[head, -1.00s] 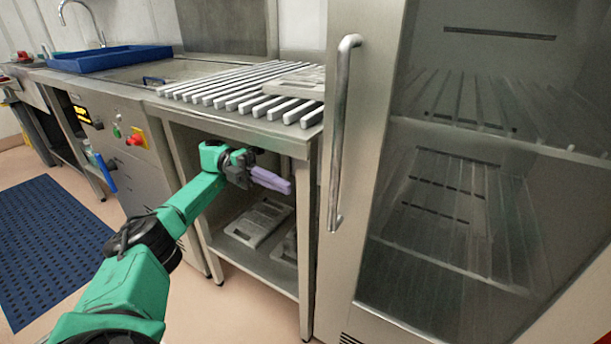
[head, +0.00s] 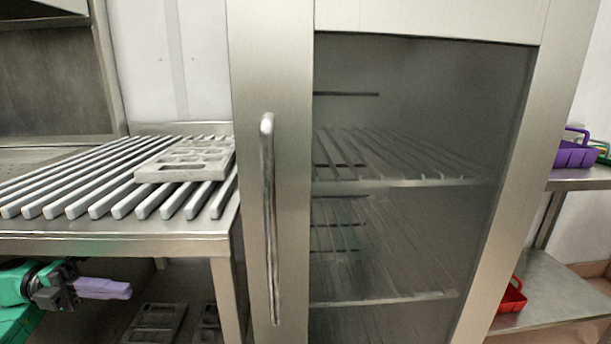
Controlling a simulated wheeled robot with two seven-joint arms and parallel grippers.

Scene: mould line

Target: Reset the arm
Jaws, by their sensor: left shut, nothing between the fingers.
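My left gripper (head: 104,288) is at the lower left of the head view, in front of the open space under the slatted table. Its purple fingers are together with nothing between them, and they point right. Part of my green left arm (head: 14,290) shows at the left edge. My right gripper is not in view.
A slatted metal table (head: 110,245) bears a grey mould (head: 186,160); more moulds (head: 155,322) lie on its lower shelf. A tall steel cabinet with a closed glass door and long handle (head: 268,220) stands beside it. Shelves at right hold a purple basket (head: 572,154) and a red basket (head: 512,297).

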